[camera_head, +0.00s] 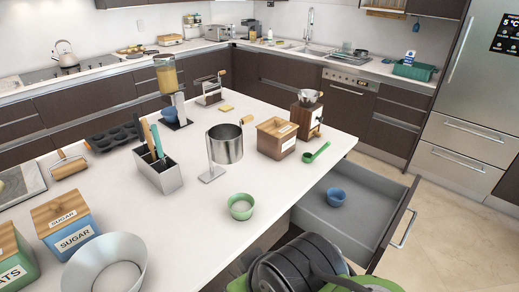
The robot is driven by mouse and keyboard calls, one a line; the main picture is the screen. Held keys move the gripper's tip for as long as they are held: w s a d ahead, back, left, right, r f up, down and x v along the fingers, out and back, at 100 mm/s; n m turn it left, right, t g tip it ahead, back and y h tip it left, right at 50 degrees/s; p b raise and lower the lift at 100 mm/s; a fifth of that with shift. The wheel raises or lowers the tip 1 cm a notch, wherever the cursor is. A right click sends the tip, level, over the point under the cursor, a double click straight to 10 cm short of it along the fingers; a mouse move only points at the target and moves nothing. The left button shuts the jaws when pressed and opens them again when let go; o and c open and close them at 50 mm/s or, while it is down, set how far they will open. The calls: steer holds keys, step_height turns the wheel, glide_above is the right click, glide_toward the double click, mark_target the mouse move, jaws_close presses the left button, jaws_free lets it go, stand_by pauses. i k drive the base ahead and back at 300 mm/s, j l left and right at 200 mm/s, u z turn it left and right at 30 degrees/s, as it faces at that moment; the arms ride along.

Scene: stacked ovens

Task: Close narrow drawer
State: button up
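An open drawer (350,236) with light grey inside sticks out from the right side of the white-topped island. Its dark front panel (392,222) faces right and has a metal bar handle (404,229). A small blue bowl (336,197) sits inside, toward the drawer's far side. My black and green arm is at the bottom of the picture, close to the drawer's near end and hiding part of it. My gripper's fingers do not show. I cannot tell whether the arm touches the drawer.
The island top (290,185) carries a green bowl (241,206), a green scoop (316,152), a wooden box (277,138), a coffee grinder (306,115) and a metal pot (225,144). The beige floor (450,220) right of the drawer is clear. A steel fridge (470,110) stands beyond.

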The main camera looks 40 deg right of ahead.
mark_target(374, 205)
steer(key=k+l+z, duration=0.15)
steer(key=l+z, duration=0.25)
steer(key=k+l+z, duration=0.15)
steer(key=z, duration=0.25)
steer(key=l+z, duration=0.8)
steer(key=i+j+u, duration=0.15)
steer(key=j+u, duration=0.25)
steer(key=i+j+u, duration=0.15)
steer(key=u, duration=0.2)
